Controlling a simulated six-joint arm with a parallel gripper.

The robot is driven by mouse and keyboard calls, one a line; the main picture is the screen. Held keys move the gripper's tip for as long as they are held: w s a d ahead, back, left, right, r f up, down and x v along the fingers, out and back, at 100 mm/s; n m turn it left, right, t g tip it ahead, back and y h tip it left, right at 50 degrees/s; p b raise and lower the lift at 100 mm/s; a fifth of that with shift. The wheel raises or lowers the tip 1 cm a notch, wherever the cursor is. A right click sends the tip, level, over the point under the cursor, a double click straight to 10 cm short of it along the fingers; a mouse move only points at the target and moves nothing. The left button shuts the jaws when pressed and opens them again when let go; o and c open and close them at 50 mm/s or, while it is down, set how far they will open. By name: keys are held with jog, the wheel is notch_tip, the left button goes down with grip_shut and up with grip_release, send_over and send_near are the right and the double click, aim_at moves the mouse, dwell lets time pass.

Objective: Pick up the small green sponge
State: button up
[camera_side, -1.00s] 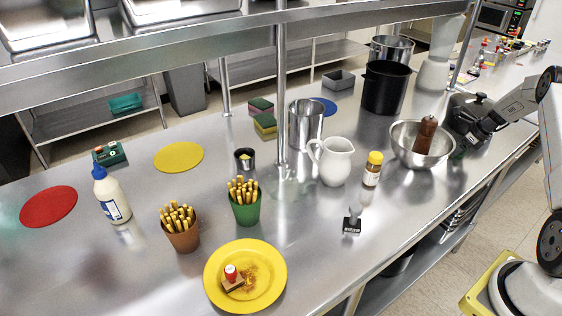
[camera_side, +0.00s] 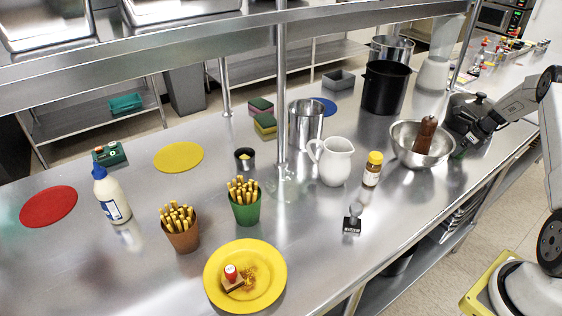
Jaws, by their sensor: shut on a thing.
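My gripper (camera_side: 462,145) is a dark shape at the right, just beyond the rim of the steel bowl (camera_side: 408,158). It points down toward the counter. A small patch of green, the small green sponge (camera_side: 459,153), shows at its fingertips, and the jaws are shut on it. Most of the sponge is hidden by the fingers and the bowl. I cannot tell whether it touches the counter.
The bowl holds a brown pepper mill (camera_side: 425,134) close left of my gripper. A black pot (camera_side: 385,88) and a blender (camera_side: 436,66) stand behind. The right front counter is clear.

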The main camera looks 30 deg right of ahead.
jog(key=shift+r, duration=0.85)
jog(key=s+a+r, duration=0.9)
jog(key=a+r, duration=0.1)
jog(key=r, duration=0.1)
jog(key=shift+s, duration=0.35)
jog(key=shift+r, duration=0.1)
jog(key=shift+a, duration=0.1)
